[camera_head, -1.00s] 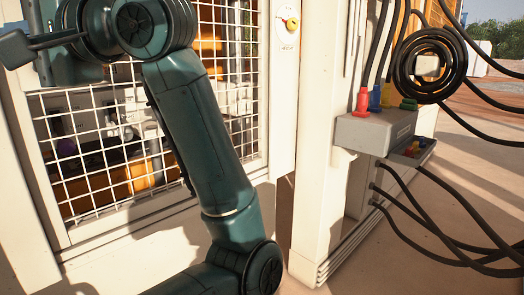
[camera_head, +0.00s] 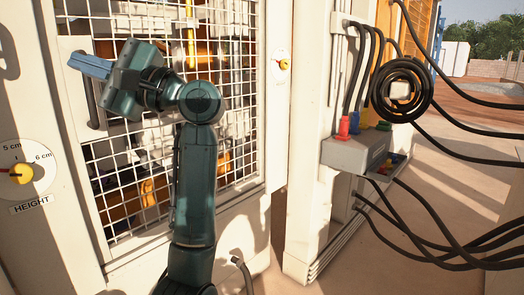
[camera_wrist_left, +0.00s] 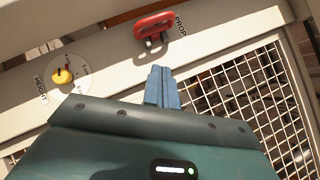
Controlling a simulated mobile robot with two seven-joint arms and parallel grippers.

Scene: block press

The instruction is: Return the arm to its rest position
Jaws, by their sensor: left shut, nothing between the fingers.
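My left gripper (camera_head: 90,66) is at the upper left in the head view, with its blue-grey fingers pointing left, in front of the white mesh panel (camera_head: 125,180) of the machine. The fingers are shut and hold nothing. In the left wrist view the shut fingers (camera_wrist_left: 162,88) are in the middle, below a red handle labelled PROP (camera_wrist_left: 155,28). The fingers look apart from the handle. My left arm rises from the bottom middle of the head view and bends at the top. My right gripper is not in view.
A yellow HEIGHT knob (camera_head: 20,174) on a round dial is at the left of the machine. A second small dial (camera_head: 282,65) is on the post. A grey connector box (camera_head: 352,150) with coloured plugs and black hoses stands at the right. Open floor lies beyond it.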

